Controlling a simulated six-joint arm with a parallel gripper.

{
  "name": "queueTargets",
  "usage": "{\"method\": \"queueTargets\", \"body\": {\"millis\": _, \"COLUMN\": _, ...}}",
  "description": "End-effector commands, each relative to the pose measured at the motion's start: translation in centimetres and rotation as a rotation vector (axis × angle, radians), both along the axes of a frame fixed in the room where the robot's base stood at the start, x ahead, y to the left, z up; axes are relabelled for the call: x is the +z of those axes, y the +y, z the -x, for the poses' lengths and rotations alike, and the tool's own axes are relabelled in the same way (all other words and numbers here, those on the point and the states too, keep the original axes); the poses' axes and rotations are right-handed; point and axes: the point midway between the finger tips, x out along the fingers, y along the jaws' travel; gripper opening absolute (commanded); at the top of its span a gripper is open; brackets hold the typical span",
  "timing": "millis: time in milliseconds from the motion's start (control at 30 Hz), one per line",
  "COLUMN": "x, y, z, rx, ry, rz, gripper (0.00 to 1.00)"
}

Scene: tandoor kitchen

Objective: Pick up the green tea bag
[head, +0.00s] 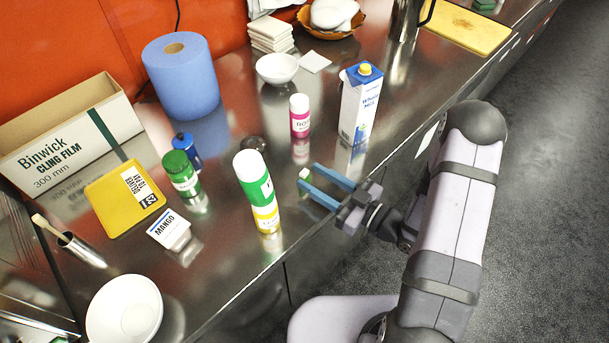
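My gripper (308,174) reaches in from the right over the front part of the counter, with its two blue fingers spread apart. A very small pale thing with a greenish side (303,173) shows at the fingertips. It may be the green tea bag, but it is too small to be sure. I cannot tell whether it touches a finger or lies on the counter beyond them. No other thing in view can be clearly read as a tea bag.
A white, green and yellow canister (256,190) stands just left of my fingertips. A pink-labelled bottle (300,116) and a milk carton (359,103) stand behind them.

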Motion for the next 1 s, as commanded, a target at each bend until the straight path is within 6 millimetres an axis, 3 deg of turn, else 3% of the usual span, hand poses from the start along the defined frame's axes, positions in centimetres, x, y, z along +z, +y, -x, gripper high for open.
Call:
{"method": "queueTargets", "body": {"millis": 300, "x": 0.4, "y": 2.7, "z": -1.9, "rx": 0.002, "ry": 0.000, "rz": 0.000, "gripper": 0.39}}
{"method": "queueTargets", "body": {"millis": 633, "x": 0.3, "y": 3.0, "z": -2.2, "rx": 0.000, "ry": 0.001, "rz": -0.001, "gripper": 0.39}}
{"method": "queueTargets", "body": {"millis": 800, "x": 0.3, "y": 2.9, "z": -2.2, "rx": 0.000, "ry": 0.000, "rz": 0.000, "gripper": 0.00}}
{"method": "queueTargets", "body": {"millis": 1000, "x": 0.3, "y": 2.9, "z": -2.2, "rx": 0.000, "ry": 0.000, "rz": 0.000, "gripper": 0.00}}
